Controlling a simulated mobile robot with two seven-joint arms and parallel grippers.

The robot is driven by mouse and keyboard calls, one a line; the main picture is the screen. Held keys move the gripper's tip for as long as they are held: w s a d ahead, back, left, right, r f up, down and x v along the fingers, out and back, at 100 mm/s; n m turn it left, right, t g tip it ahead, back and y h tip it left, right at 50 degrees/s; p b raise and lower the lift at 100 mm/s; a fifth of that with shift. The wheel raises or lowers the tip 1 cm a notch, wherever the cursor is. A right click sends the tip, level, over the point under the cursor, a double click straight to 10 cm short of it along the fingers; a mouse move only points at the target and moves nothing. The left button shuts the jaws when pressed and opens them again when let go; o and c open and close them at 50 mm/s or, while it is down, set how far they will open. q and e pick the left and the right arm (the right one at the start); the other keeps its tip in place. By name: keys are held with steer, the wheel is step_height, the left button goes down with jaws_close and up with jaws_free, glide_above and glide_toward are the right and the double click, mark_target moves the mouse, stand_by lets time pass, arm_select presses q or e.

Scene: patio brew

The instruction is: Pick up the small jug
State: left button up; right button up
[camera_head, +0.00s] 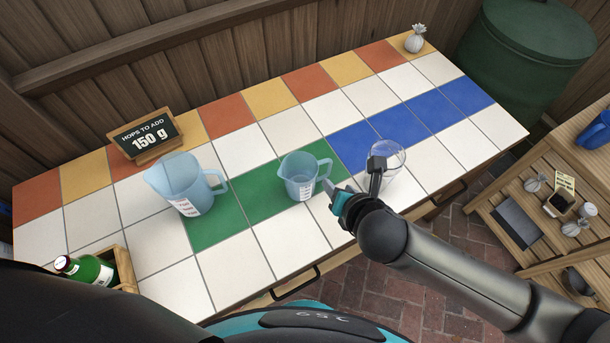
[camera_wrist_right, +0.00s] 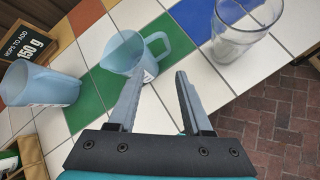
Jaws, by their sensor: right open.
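The small jug (camera_head: 300,175) is light blue and translucent, with a handle on its right and a printed label on its front. It stands upright on green tiles near the middle of the table. My right gripper (camera_head: 354,176) is open and empty, just right of the jug and apart from it. In the right wrist view the small jug (camera_wrist_right: 134,52) lies beyond the fingertips (camera_wrist_right: 156,54), mostly by the left finger, which hides part of it. A larger blue jug (camera_head: 182,182) stands further left; it also shows in the right wrist view (camera_wrist_right: 40,88). My left gripper is out of view.
A clear glass (camera_head: 388,158) stands close behind my right gripper. A sign reading 150 g (camera_head: 146,136) is at the back left. A wooden crate with a green bottle (camera_head: 86,269) is at the front left. White tiles in front of the jug are clear.

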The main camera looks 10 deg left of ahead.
mark_target(329, 171)
steer(key=w+f+n+b, duration=0.1)
steer(key=w+f, duration=0.1)
steer(key=f, duration=0.1)
steer(key=w+f+n+b, duration=0.1)
steer(key=w+f+n, duration=0.1)
steer(key=f, duration=0.1)
steer(key=w+a+f+n+b, duration=0.1)
steer(key=w+f, duration=0.1)
steer(key=w, duration=0.1)
steer(key=shift+w+f+n, duration=0.1)
steer(key=shift+f+n, duration=0.2)
steer(key=shift+f, duration=0.1)
steer(key=shift+w+r+b+x, duration=0.1)
steer(key=shift+b+x, duration=0.5)
steer(key=shift+x, duration=0.75)
steer(key=shift+w+r+b+x, duration=0.15)
steer(key=shift+b+x, duration=0.4)
steer(key=shift+x, duration=0.75)
steer(key=shift+c, duration=0.2)
jaws_close()
